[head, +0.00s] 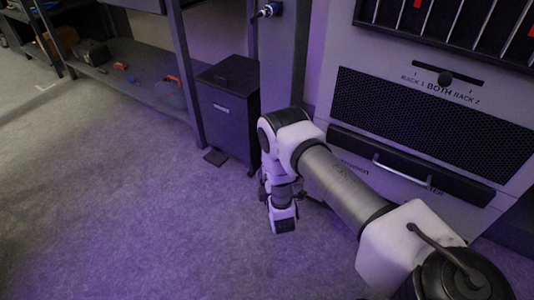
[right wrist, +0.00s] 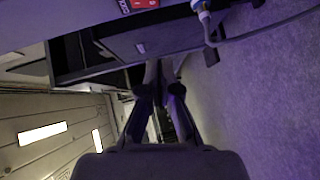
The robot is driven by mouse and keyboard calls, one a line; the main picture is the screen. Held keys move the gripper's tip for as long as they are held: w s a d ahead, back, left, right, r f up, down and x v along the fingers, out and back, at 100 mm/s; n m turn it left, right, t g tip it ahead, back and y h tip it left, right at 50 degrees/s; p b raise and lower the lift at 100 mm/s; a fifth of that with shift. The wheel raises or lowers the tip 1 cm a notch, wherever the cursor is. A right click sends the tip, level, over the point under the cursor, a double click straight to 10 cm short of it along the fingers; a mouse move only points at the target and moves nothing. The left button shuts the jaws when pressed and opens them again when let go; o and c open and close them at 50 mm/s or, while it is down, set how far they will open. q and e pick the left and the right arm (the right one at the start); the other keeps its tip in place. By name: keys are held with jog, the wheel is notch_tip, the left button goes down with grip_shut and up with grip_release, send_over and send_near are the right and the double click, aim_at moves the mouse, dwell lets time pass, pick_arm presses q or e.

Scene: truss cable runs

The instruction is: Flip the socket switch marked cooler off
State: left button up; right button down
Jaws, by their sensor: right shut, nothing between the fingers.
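A red rocker switch (right wrist: 144,3) is cut off by the top edge of the right wrist view. A dark label (right wrist: 123,6) beside it is partly readable and seems to begin "COOL". A plug with a grey cable (right wrist: 204,14) sits to the right of the switch. In the head view a plug in a socket (head: 268,10) shows on the grey post; the switch cannot be made out there. My right gripper (right wrist: 161,70) is shut and empty, its fingertips apart from the switch in the picture. My left gripper is in neither view.
A dark cabinet (head: 228,112) stands beside the post, left of my right arm. A rack panel with a slider (head: 445,79) and a drawer handle (head: 402,168) is at the right. A low shelf (head: 145,85) holds small items. The carpet (head: 110,210) is clear at the left.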

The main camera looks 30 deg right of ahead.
jog(key=s+d+b+x, duration=0.1)
jog(key=d+b+x, duration=0.1)
jog(key=b+x, duration=0.5)
jog(key=x, duration=0.5)
jog(key=shift+w+d+f, duration=0.25)
jog(key=shift+d+f, duration=0.05)
jog(key=shift+d, duration=0.1)
jog(key=shift+f, duration=0.1)
